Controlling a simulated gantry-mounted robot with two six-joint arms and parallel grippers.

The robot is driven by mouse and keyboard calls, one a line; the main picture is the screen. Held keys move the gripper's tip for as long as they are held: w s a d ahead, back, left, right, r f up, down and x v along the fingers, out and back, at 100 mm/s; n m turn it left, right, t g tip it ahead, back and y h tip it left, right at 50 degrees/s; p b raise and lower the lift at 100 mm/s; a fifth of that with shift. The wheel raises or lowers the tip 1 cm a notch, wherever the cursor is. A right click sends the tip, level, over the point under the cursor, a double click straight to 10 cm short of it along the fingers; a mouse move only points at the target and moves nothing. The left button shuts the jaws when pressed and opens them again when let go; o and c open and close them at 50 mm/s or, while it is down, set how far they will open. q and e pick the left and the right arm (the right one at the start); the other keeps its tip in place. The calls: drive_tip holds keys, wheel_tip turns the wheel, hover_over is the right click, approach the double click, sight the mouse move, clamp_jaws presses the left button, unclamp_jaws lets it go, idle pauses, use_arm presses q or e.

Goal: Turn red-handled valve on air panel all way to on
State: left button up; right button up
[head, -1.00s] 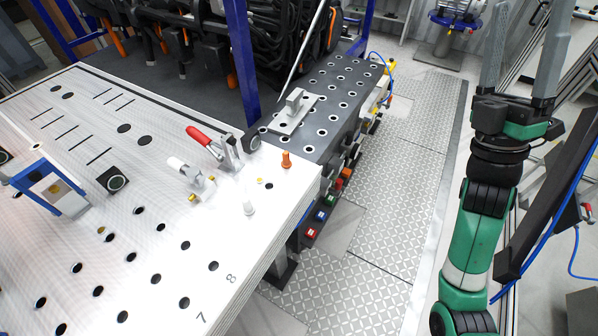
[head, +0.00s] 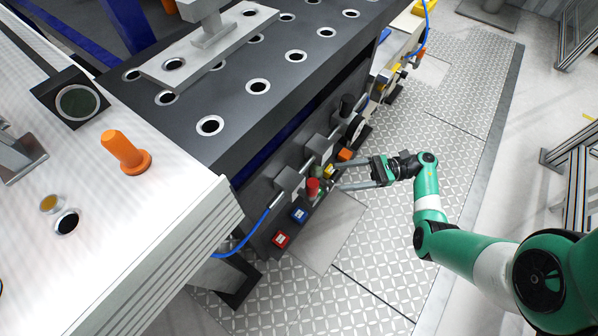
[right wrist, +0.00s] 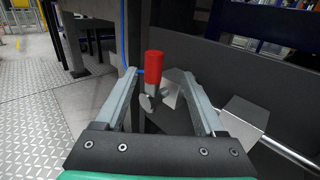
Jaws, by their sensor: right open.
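The valve's red handle (head: 313,187) is on the air panel low on the side of the dark bench. In the right wrist view the red handle (right wrist: 154,65) stands upright above a grey metal valve body (right wrist: 157,95). My right gripper (head: 333,177) is open, with its fingers pointing at the valve from the aisle side. In the right wrist view the red handle appears between the two fingers (right wrist: 158,78); I see no finger clearly touching it. My left gripper is not in view.
Grey blocks (head: 289,183) and a blue hose (head: 248,236) sit beside the valve. Red (head: 281,239) and blue (head: 299,215) squares lie below. The bench top (head: 265,105) overhangs the panel. The patterned floor aisle (head: 400,255) is clear.

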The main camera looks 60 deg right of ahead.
sight(312, 194)
drive_tip(key=x, duration=1.2)
drive_tip(key=shift+a, duration=0.55)
drive_tip(key=shift+s, duration=0.1)
clamp_jaws()
idle(0.5)
